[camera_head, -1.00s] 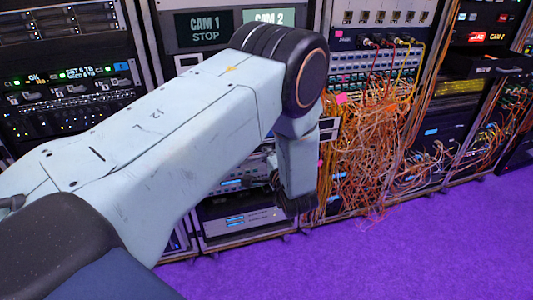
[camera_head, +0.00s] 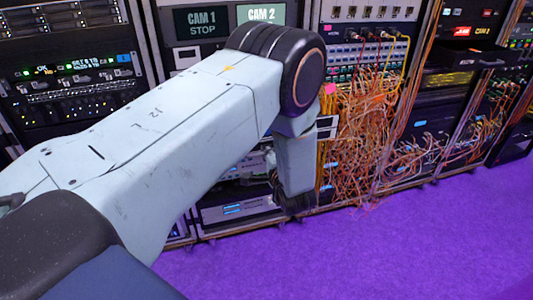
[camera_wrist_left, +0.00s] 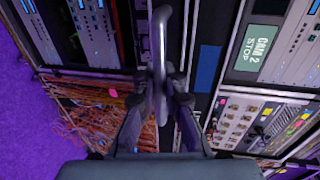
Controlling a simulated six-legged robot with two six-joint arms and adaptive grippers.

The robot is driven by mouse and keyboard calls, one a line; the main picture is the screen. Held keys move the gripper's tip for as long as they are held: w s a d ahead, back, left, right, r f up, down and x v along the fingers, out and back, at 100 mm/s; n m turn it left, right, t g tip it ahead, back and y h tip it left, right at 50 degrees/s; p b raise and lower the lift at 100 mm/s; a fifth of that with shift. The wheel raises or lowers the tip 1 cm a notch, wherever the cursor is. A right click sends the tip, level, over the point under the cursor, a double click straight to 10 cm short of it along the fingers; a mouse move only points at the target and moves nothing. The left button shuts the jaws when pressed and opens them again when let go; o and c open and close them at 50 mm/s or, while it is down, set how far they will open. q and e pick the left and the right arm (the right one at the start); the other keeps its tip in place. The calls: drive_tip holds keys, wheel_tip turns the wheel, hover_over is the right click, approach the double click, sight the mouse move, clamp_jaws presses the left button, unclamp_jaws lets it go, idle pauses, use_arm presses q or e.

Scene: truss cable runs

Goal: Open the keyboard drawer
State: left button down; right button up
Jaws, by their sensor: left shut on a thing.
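My left arm crosses the head view, and its wrist hangs in front of the racks beside the orange cables. Only a dark part of my left gripper (camera_head: 294,204) shows there, at the wrist's lower end. In the left wrist view my left gripper (camera_wrist_left: 160,88) is shut on a smooth grey bar handle (camera_wrist_left: 161,40), with one finger on each side of it. The handle stands out in front of the racks. The keyboard drawer's front and keys do not show clearly; my forearm hides part of the racks. My right gripper is not in view.
A tangle of orange cables (camera_head: 365,130) hangs right of my wrist and reaches nearly to the floor. A black shelf-like unit (camera_head: 466,55) juts from the rack at the right. Monitors (camera_head: 202,22) sit above my arm. The purple floor (camera_head: 400,245) in front is clear.

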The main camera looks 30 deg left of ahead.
use_arm(q)
drive_tip(key=shift+w+d+r, duration=0.1)
drive_tip(key=shift+d, duration=0.05)
drive_tip(key=c, duration=1.7)
unclamp_jaws()
drive_tip(key=v, duration=0.7)
drive_tip(key=shift+d, duration=0.1)
